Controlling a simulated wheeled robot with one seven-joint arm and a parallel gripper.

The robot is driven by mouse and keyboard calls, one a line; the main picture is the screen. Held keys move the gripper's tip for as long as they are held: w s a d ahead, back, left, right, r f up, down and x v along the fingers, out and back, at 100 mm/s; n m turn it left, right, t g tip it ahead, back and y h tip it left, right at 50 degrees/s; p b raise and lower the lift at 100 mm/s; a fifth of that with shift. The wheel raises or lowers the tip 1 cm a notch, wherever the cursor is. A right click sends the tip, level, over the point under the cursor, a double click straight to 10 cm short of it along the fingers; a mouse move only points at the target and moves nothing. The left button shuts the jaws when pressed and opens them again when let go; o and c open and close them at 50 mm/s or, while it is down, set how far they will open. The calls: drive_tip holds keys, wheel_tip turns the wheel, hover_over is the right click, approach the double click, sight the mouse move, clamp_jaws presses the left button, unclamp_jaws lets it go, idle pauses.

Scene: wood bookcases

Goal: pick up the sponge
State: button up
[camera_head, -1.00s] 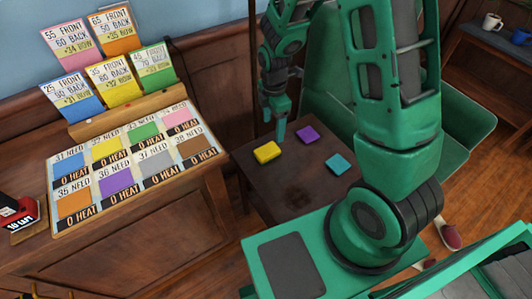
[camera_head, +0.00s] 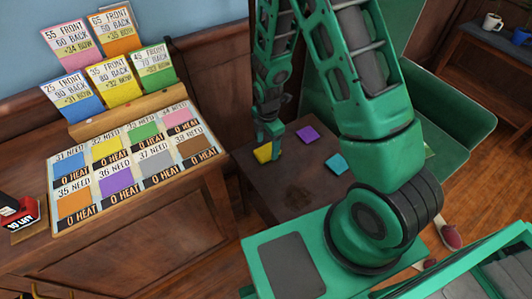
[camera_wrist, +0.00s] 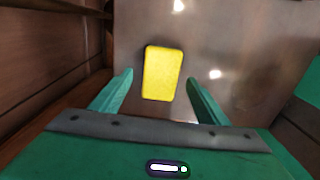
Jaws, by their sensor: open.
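The yellow sponge (camera_head: 262,153) lies on a small dark wood table (camera_head: 290,190), near its left side. In the wrist view the sponge (camera_wrist: 163,73) lies flat, slightly tilted, just ahead of and roughly between my two green fingers. My gripper (camera_head: 270,140) is over the sponge in the head view and hides part of it. In the wrist view my gripper (camera_wrist: 160,85) is open with nothing held, and a gap shows on each side of the sponge. I cannot tell the exact height of the fingertips above the table.
A purple square (camera_head: 308,134) and a teal square (camera_head: 336,164) lie on the same table, to the right of the sponge. A wood counter with coloured cards (camera_head: 130,215) stands at the left. A green chair (camera_head: 455,115) is behind the table.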

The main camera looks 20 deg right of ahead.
sight(267, 150)
drive_tip(key=shift+f, duration=1.5)
drive_tip(key=c, duration=1.2)
drive_tip(key=shift+r, duration=0.1)
drive_tip(key=shift+r, duration=0.5)
wheel_tip(267, 150, up, 3)
drive_tip(key=shift+a+r, duration=0.1)
drive_tip(key=shift+r, duration=0.1)
drive_tip(key=s+a+r, duration=0.4)
drive_tip(key=s+a, duration=0.1)
drive_tip(key=s+a+r, duration=0.2)
drive_tip(key=s+a, duration=0.1)
drive_tip(key=shift+a+r, duration=0.2)
drive_tip(key=shift+r, duration=0.05)
drive_tip(key=shift+w, duration=0.1)
